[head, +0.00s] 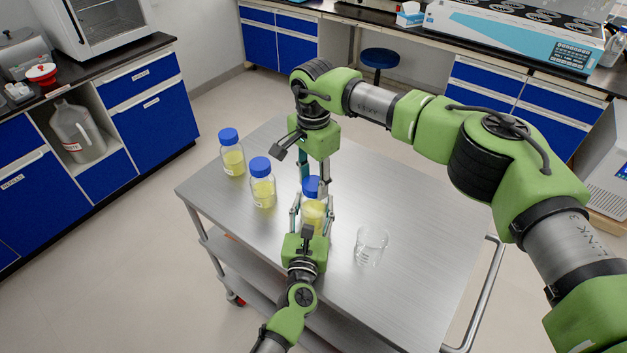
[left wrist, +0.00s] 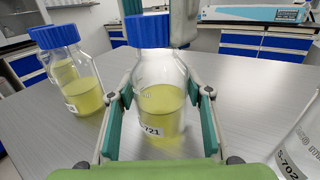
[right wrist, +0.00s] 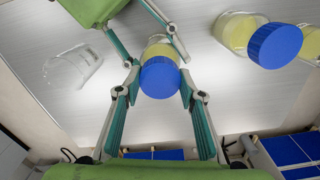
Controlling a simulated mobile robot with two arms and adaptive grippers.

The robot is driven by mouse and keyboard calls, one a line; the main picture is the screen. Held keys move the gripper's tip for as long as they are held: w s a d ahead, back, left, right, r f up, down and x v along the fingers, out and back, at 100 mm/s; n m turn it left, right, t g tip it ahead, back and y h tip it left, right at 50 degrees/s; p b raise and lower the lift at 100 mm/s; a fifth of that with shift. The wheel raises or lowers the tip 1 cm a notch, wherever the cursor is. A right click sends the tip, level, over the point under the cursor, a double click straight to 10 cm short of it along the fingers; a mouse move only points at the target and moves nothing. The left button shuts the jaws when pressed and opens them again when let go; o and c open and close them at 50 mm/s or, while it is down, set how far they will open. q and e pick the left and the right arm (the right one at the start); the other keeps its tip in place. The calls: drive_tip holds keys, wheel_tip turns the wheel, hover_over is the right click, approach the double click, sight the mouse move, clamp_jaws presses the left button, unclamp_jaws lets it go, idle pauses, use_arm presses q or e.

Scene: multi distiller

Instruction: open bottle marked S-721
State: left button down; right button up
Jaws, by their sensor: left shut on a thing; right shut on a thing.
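The clear bottle (head: 314,217) with yellow liquid stands upright on the steel cart; its partly visible label reads "721" in the left wrist view (left wrist: 164,100). My left gripper (head: 312,210) is shut around the bottle's body from the front, a finger on each side. The blue cap (left wrist: 148,31) sits on the bottle's neck. My right gripper (head: 315,182) comes down from above and is shut on the cap, which shows between its fingers in the right wrist view (right wrist: 160,77). Part of the cap is hidden by the fingers in the head view.
Two more blue-capped bottles (head: 262,188) (head: 232,158) of yellow liquid stand to the left on the cart (head: 400,290). An empty beaker (head: 370,246) is to the right; its label reads "S-702" in the left wrist view. The cart's right side is otherwise clear.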

sight(314, 183)
use_arm(q)
drive_tip(key=shift+f, duration=0.1)
use_arm(e)
drive_tip(key=n, duration=0.7)
drive_tip(key=shift+r, duration=0.15)
drive_tip(key=shift+r, duration=1)
drive_tip(key=shift+r, duration=2)
use_arm(q)
drive_tip(key=c, duration=1)
unclamp_jaws()
drive_tip(key=shift+s, duration=0.15)
